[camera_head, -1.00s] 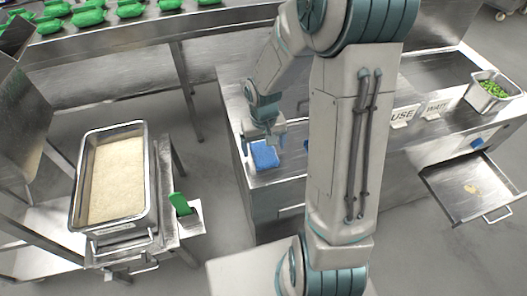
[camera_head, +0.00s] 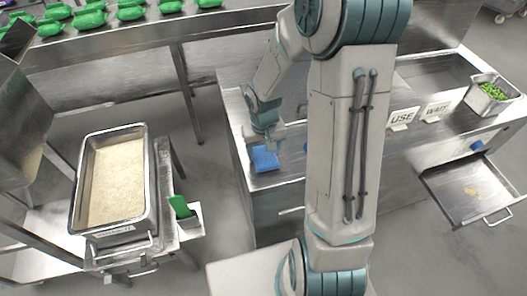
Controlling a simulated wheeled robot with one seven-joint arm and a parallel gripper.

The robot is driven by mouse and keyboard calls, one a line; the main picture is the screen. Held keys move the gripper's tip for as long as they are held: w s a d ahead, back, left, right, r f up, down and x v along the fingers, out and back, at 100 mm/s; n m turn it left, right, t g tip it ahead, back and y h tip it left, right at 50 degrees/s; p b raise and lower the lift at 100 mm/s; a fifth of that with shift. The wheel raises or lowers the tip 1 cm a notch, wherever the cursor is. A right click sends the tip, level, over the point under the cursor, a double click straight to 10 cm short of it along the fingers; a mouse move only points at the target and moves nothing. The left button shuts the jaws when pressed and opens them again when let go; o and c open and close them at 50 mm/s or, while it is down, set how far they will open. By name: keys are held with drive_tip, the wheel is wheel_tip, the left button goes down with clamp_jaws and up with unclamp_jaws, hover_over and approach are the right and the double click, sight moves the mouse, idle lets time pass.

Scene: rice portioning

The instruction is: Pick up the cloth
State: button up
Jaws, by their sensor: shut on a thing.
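The blue cloth (camera_head: 265,160) is at the left end of the steel counter, just under my gripper. My gripper (camera_head: 265,145) points down at the cloth's upper edge and is shut on it. The fingertips are small in the view and partly hidden by the cloth and the wrist. Whether the cloth is clear of the counter top cannot be told.
My own arm blocks the middle of the counter (camera_head: 245,185). Signs reading USE (camera_head: 402,119) and WAIT (camera_head: 437,110), a pan of green pieces (camera_head: 491,95) and an open drawer (camera_head: 430,187) are at right. A rice pan (camera_head: 80,190) stands left.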

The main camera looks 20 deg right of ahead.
sight(264, 153)
drive_tip(key=shift+r, duration=0.65)
wheel_tip(264, 153, up, 2)
drive_tip(key=shift+r, duration=0.15)
drive_tip(key=w+d+r+b, duration=0.2)
drive_tip(key=w+d+r, duration=0.5)
drive_tip(key=w+d, duration=0.1)
drive_tip(key=shift+d, duration=0.25)
drive_tip(key=shift+r, duration=0.1)
drive_tip(key=o, duration=0.4)
drive_tip(key=c, duration=0.3)
drive_tip(key=shift+a, duration=0.1)
